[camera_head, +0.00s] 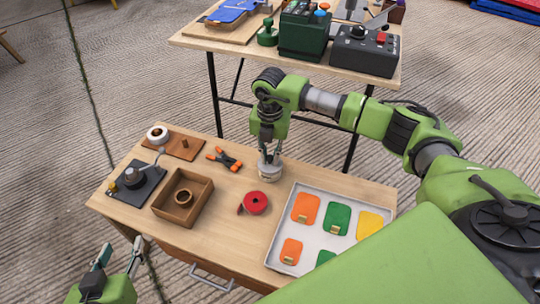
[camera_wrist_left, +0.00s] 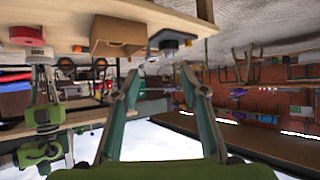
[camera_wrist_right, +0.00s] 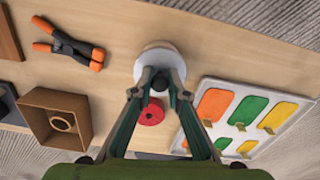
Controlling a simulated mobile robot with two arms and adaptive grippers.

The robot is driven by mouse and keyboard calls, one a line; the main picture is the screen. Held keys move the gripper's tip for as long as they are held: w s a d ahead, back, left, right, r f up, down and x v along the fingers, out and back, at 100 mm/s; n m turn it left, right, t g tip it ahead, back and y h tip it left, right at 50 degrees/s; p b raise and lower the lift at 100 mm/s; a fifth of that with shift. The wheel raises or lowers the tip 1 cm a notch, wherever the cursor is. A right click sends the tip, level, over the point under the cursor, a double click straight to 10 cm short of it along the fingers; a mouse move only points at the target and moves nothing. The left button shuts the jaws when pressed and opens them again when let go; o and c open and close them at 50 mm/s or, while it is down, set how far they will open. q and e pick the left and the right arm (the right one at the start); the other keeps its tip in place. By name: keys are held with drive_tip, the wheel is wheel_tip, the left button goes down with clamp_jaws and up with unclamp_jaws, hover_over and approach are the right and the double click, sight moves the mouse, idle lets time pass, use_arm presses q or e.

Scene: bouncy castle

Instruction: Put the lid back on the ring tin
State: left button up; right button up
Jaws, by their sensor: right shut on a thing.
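The fingers hide part of the tin's top. My left gripper (camera_head: 120,254) is open and empty, off the table's front left; its fingers (camera_wrist_left: 160,75) stand wide apart.
A red roll (camera_head: 256,202) lies in front of the tin. A grey tray (camera_head: 286,218) of coloured pieces is right. A second table (camera_head: 210,42) stands behind.

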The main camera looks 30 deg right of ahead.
use_arm(q)
drive_tip(key=shift+s+a+f, duration=0.1)
drive_tip(key=shift+s+f, duration=0.05)
drive_tip(key=shift+f, duration=0.05)
drive_tip(key=shift+s+a+f+g, duration=0.2)
drive_tip(key=shift+s+f+g, duration=0.4)
drive_tip(key=shift+s+f, duration=0.05)
idle(0.9)
drive_tip(key=shift+s+a+f+p, duration=0.1)
drive_tip(key=shift+s+f+p, duration=0.1)
drive_tip(key=shift+p, duration=0.1)
drive_tip(key=shift+s+a+f+g, duration=0.15)
drive_tip(key=shift+s+f+g, duration=0.15)
drive_tip(key=shift+s+g, duration=0.1)
drive_tip(key=shift+s+a+f+g+y, duration=0.2)
drive_tip(key=shift+s+f+g+y, duration=0.1)
drive_tip(key=shift+s+f, duration=0.15)
use_arm(e)
drive_tip(key=shift+f, duration=0.15)
idle(1.4)
use_arm(q)
drive_tip(key=shift+s+a+f+g, duration=0.1)
drive_tip(key=shift+s+f+g, duration=0.25)
drive_tip(key=shift+s, duration=0.15)
drive_tip(key=shift+s+a+f+p, duration=0.15)
drive_tip(key=shift+s+p, duration=0.1)
drive_tip(key=shift+p, duration=0.05)
